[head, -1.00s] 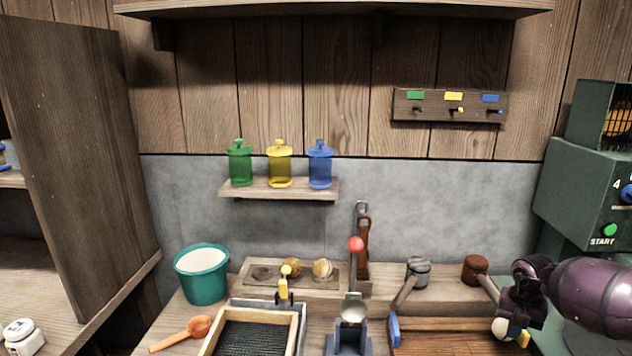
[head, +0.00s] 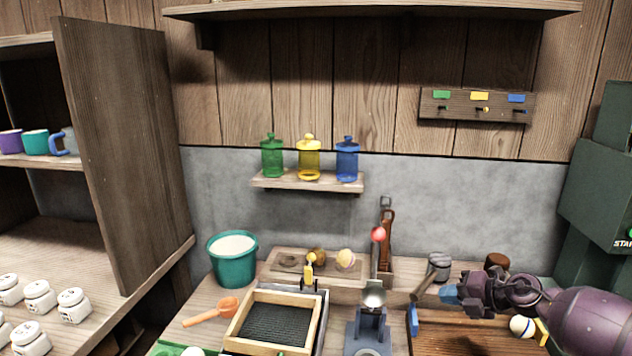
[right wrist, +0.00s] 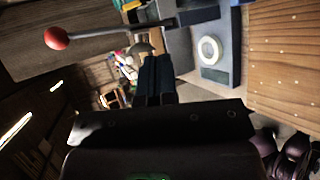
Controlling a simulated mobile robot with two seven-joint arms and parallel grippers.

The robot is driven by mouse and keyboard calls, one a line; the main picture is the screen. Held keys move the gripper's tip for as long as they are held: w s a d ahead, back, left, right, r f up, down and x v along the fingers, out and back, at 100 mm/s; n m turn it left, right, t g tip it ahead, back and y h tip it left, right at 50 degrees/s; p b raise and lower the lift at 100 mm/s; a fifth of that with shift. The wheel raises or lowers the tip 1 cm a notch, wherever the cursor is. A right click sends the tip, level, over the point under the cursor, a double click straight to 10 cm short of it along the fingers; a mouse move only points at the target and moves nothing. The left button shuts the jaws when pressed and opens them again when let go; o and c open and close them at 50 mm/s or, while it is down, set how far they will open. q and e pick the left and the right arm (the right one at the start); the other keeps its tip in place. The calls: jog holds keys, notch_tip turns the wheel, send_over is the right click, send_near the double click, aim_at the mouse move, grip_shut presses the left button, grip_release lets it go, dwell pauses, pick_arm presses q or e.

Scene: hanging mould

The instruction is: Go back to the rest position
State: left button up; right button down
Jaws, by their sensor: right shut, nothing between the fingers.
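My right gripper (head: 455,299) comes in from the right in the head view. It is in the air above the left part of the brown wooden board (head: 450,336). In the right wrist view its dark fingers (right wrist: 158,62) are together with nothing between them. The red-knobbed lever (head: 378,234) of the blue-grey press (head: 370,325) stands to its left, apart from it. The red knob also shows in the right wrist view (right wrist: 57,38). My left gripper does not show.
A mallet with a grey head (head: 438,262) lies behind my gripper. A white ball with a dark stripe (head: 521,326) sits on the board's right. A framed black tray (head: 275,322), an orange scoop (head: 222,307) and a teal bucket (head: 232,258) stand left. Air above the bench is open.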

jog(key=s+a+f+m+t+h, duration=0.25)
jog(key=s+a+m+t, duration=0.55)
jog(key=m, duration=0.5)
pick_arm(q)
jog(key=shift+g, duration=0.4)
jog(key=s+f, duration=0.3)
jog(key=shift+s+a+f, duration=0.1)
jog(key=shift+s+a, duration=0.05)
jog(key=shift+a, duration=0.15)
pick_arm(e)
jog(key=s+f+m+g+h, duration=0.3)
jog(key=s+f+m, duration=0.4)
jog(key=s, duration=0.7)
jog(key=s+f+m+g+h, duration=0.2)
jog(key=s+f+m, duration=0.6)
jog(key=s, duration=0.6)
notch_tip(320, 180, down, 3)
jog(key=shift+s+d+r+g+h, duration=0.1)
jog(key=shift+s+d+g+h, duration=0.1)
jog(key=shift+d+g+h, duration=0.4)
jog(key=shift+a, duration=0.2)
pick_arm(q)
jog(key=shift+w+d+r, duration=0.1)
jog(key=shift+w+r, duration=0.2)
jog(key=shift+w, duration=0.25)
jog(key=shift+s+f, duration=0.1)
pick_arm(e)
jog(key=shift+d, duration=0.1)
